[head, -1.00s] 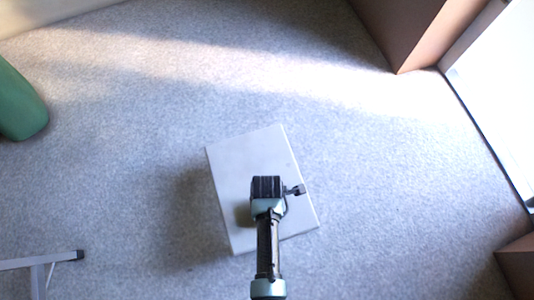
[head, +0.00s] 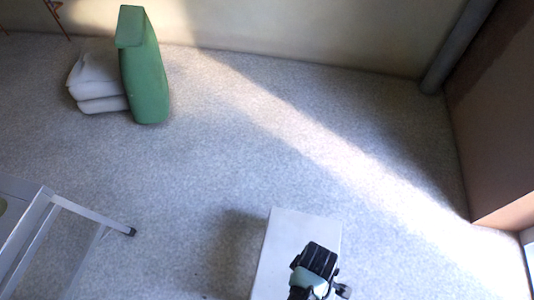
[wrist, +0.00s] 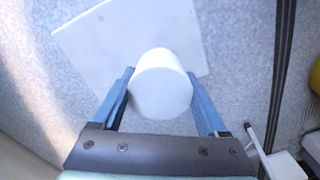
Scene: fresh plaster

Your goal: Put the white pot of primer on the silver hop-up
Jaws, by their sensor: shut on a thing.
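The white pot of primer (wrist: 162,84) is a plain round pot, between the two blue fingers of my gripper (wrist: 160,78) in the wrist view. My gripper is shut on it. In the head view my gripper (head: 318,264) is at the bottom, over the pale box, and the pot is hidden under it. The silver hop-up (head: 52,200) is at the left edge of the head view, a metal frame with a dark-footed leg. Part of it also shows at the lower right of the wrist view (wrist: 284,166).
A pale grey box (head: 282,240) lies beneath the pot; its gap to the pot is unclear. A green upright object (head: 146,75) and stacked white bags (head: 98,85) stand by the far wall. Carpet between box and hop-up is clear. Something yellow (wrist: 316,76) shows at right.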

